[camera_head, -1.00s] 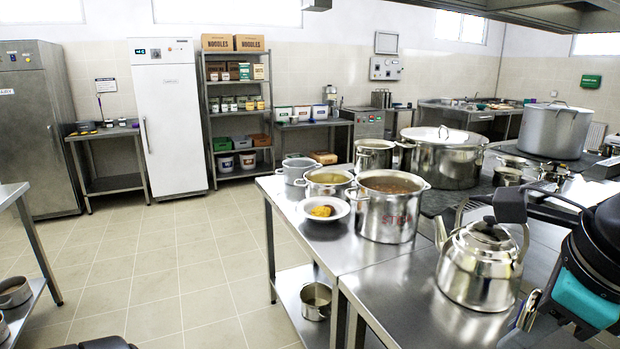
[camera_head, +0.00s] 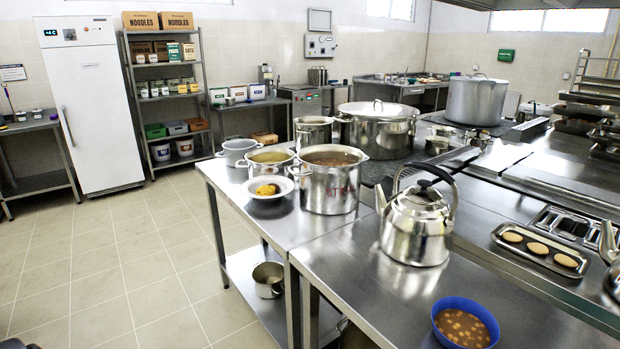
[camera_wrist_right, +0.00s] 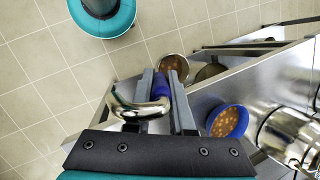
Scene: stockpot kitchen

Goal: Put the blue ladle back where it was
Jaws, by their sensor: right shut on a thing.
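In the right wrist view my right gripper (camera_wrist_right: 161,92) is shut on the blue handle of the ladle (camera_wrist_right: 159,92). The ladle's steel hooked end (camera_wrist_right: 140,108) curls out to the left of the fingers. A round steel bowl with brown contents (camera_wrist_right: 173,68) shows just beyond the fingertips and looks like the ladle's bowl. The gripper is over the counter's edge, beside a blue bowl of soup (camera_wrist_right: 227,121). That blue bowl also stands near the counter's front in the head view (camera_head: 465,324). Neither gripper shows in the head view, and my left gripper is in no view.
A steel kettle (camera_head: 417,225) stands on the near counter. Behind it are a stockpot of brown soup (camera_head: 328,190), a smaller pot (camera_head: 270,165) and a plate with yellow food (camera_head: 268,188). A tray of round buns (camera_head: 540,250) lies to the right. Bare steel lies in front of the kettle.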

